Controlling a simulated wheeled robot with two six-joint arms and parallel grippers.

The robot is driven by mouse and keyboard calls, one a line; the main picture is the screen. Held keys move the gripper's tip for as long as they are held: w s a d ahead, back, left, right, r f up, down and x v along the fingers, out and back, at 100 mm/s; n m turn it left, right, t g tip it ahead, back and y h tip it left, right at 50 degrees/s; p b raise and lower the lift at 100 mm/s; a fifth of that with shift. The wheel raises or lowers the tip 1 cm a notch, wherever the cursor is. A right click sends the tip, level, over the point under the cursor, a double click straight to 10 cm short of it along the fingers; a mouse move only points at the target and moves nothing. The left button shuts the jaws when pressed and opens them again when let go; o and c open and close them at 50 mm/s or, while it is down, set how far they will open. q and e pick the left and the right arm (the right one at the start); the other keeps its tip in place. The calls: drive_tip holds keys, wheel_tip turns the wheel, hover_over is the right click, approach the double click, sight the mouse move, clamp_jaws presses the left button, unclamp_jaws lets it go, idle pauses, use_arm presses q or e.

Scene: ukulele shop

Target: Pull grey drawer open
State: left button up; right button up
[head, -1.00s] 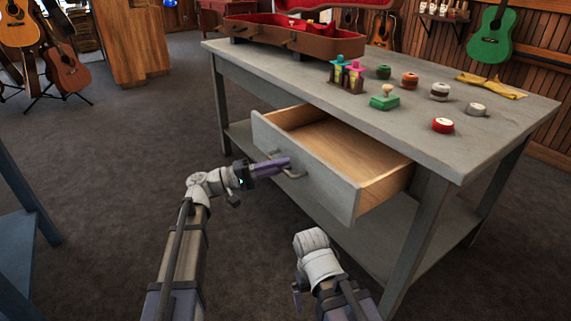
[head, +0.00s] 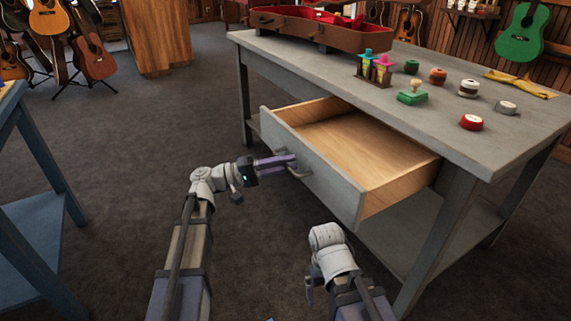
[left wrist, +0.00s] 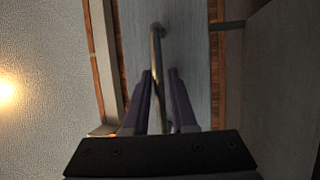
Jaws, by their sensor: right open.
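The grey drawer (head: 325,178) is pulled well out of the grey table, showing its empty wooden inside. Its curved metal handle (head: 301,169) is on the front panel. My left gripper (head: 292,162) is at this handle, with its purple fingers parted. In the left wrist view the handle (left wrist: 156,50) runs between the two fingers (left wrist: 160,74), with gaps visible beside it. My right gripper (head: 310,288) hangs low in front of the table, away from the drawer, open; its fingers are mostly hidden by the arm.
The grey table (head: 480,145) holds an open red-lined case (head: 305,30), a green stamp (head: 412,97), several small round tins and a yellow cloth (head: 520,84). A blue table (head: 35,215) stands at left. The carpet between is clear.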

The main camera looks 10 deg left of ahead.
use_arm(q)
drive_tip(key=shift+o, duration=1.4)
drive_tip(key=b+v, duration=0.1)
drive_tip(key=v, duration=0.6)
drive_tip(key=shift+a, duration=0.4)
drive_tip(key=shift+s, duration=0.1)
